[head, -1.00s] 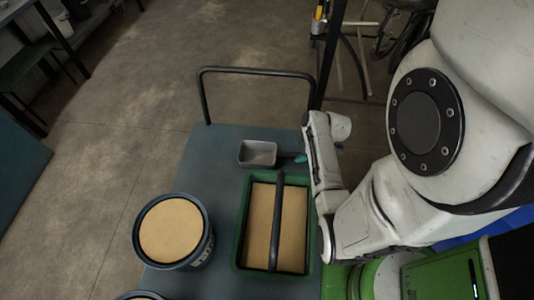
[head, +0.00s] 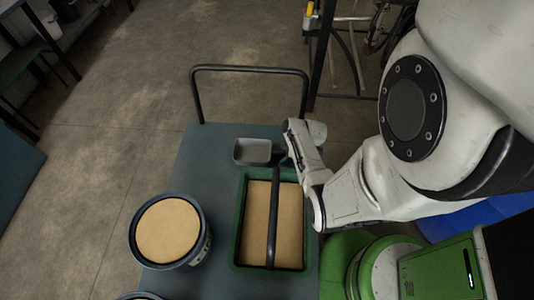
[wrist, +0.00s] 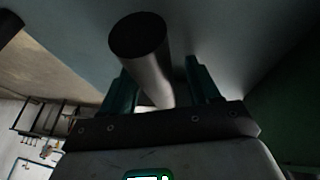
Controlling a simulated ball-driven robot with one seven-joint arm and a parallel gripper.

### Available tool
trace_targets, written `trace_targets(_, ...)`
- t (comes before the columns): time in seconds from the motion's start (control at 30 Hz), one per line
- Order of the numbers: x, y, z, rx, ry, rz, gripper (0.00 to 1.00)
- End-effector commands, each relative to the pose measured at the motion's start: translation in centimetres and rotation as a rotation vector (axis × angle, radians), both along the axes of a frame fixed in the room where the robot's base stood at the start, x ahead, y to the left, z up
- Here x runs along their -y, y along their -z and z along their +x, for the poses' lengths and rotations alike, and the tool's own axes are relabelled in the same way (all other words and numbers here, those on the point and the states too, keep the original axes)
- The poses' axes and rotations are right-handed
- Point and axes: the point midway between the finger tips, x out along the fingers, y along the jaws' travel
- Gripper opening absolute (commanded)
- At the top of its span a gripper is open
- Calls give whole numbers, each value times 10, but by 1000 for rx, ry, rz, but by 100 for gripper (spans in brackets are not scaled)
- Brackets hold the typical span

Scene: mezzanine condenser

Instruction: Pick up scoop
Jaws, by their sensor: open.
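The scoop (head: 254,152) has a grey metal pan and a dark handle. In the head view it lies at the far end of the blue-grey cart top, its handle pointing right towards my gripper, which is partly hidden by my wrist. In the wrist view, the round dark end of the scoop's handle (wrist: 139,38) stands out large, with the handle running back between the two teal fingers. My gripper (wrist: 160,80) is open, one finger on each side of the handle. I cannot tell whether either finger touches it.
A green crate (head: 238,228) of tan material with a dark bar handle sits just in front of the scoop. A round tub (head: 137,245) of similar material stands to its left. The cart's push bar (head: 250,68) rises behind. The cart top (head: 205,155) left of the scoop is clear.

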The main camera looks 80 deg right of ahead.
Motion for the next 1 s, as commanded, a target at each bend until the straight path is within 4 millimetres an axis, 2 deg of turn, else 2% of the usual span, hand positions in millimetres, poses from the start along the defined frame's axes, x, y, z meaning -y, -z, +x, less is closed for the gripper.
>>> trace_targets(0.73, 0, 5, 1, 1, -1, 0, 61)
trace_targets(1.0, 0, 4, 0, 1, -1, -1, 35)
